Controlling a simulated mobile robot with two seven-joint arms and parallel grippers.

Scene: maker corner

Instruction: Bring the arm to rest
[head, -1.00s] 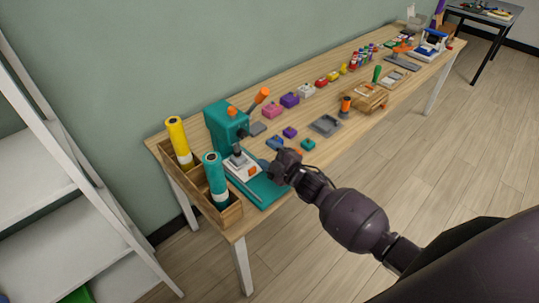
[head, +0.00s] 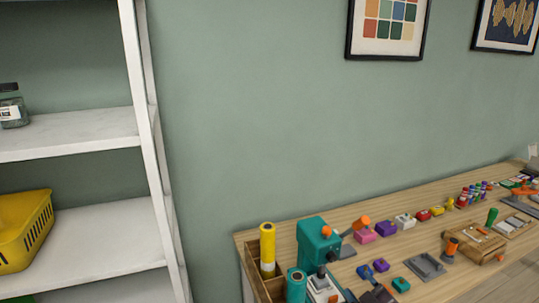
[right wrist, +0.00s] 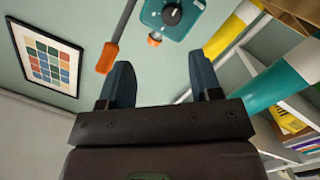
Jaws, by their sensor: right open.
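My right gripper (right wrist: 162,82) shows in the right wrist view with its two dark blue fingers apart and nothing between them. In the head view only a dark part of my right gripper (head: 378,294) shows at the bottom edge, beside the teal press (head: 318,244) on the wooden table. In the right wrist view the teal press (right wrist: 180,15) is beyond the fingertips at the top, with its orange-tipped handle on the left. My left gripper is in neither view.
A yellow roll (head: 267,250) and a teal roll (head: 296,285) stand in a wooden holder at the table's left end. Several small coloured blocks and a grey tray (head: 426,266) lie on the table. A white shelf (head: 70,134) with a yellow basket (head: 25,228) stands at left.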

